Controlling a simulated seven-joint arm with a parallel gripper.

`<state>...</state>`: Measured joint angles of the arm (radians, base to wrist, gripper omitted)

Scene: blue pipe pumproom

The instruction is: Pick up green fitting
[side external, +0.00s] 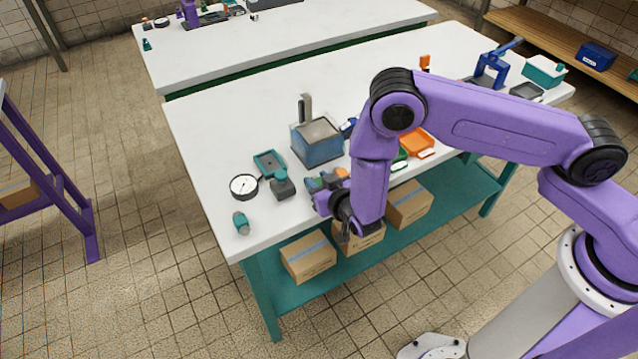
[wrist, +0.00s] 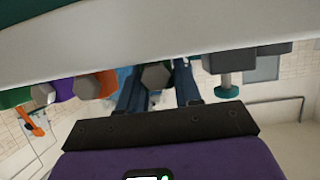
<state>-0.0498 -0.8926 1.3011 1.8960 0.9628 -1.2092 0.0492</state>
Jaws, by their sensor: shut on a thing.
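My gripper (side external: 327,187) is low over the front edge of the white table, reaching in among small parts. It is shut on the green fitting (side external: 315,183), which is partly hidden by the wrist in the side view. In the wrist view, my gripper (wrist: 158,88) has its two dark fingers on either side of the fitting's grey hexagonal end (wrist: 156,75); the rest of its body is hidden there. The fitting is at or just above the tabletop; I cannot tell whether it touches.
An orange part (wrist: 97,84) lies close beside one finger. A dark grey valve with a teal knob (side external: 283,186) stands to the left, near a gauge (side external: 244,186) and a teal tray (side external: 269,163). A blue-grey bin (side external: 317,146) is behind. A teal piece (side external: 241,222) lies at the left corner.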

